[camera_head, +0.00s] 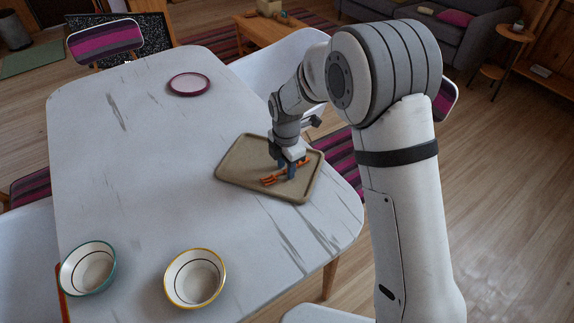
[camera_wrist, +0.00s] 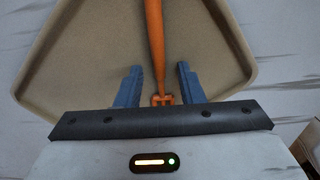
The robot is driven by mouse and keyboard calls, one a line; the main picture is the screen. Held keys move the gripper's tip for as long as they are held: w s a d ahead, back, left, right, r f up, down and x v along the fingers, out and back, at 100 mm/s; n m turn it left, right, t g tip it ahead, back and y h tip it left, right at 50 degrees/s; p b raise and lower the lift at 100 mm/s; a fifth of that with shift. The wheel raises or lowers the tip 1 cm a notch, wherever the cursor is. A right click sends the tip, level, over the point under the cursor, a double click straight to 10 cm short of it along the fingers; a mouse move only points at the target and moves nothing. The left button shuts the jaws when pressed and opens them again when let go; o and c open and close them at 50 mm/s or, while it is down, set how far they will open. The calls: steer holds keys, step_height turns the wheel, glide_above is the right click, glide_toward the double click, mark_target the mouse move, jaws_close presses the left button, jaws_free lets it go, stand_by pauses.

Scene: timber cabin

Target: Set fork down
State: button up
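An orange fork (camera_head: 272,181) is at the tan tray (camera_head: 240,170) on the table, and it looks to lie on the tray's surface. In the wrist view the fork (camera_wrist: 155,40) runs from the top edge down between the blue fingers. My gripper (camera_head: 286,173) is low over the tray, pointing down at the fork. In the wrist view my gripper (camera_wrist: 160,78) has its fingers apart, with a gap on each side of the fork. The tray (camera_wrist: 90,60) fills much of that view. The fingers hide part of the fork in the head view.
A teal-rimmed bowl (camera_head: 88,268) and a yellow-rimmed bowl (camera_head: 195,278) stand at the near side of the white table (camera_head: 150,160). A purple-rimmed plate (camera_head: 189,84) lies at the far side. The table's middle is clear. Chairs surround it.

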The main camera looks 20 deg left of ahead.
step_height(320, 180, up, 12)
steer(key=shift+r, duration=0.15)
stand_by(0.5)
steer(key=shift+d, duration=0.15)
steer(key=s+d+r+m+t, duration=0.1)
steer(key=s+d+r+m, duration=0.2)
steer(key=d+m, duration=0.4)
steer(key=s+d+r+m, duration=0.2)
steer(key=d+r+m, duration=0.25)
steer(key=d, duration=0.55)
steer(key=s+d+f+m+t, duration=0.1)
steer(key=s+d+m, duration=1.2)
steer(key=m, duration=0.3)
steer(key=shift+s+d+f, duration=0.2)
steer(key=shift+s+d, duration=0.2)
steer(key=shift+s, duration=0.35)
steer(key=shift+r+m, duration=0.1)
steer(key=shift+m, duration=0.15)
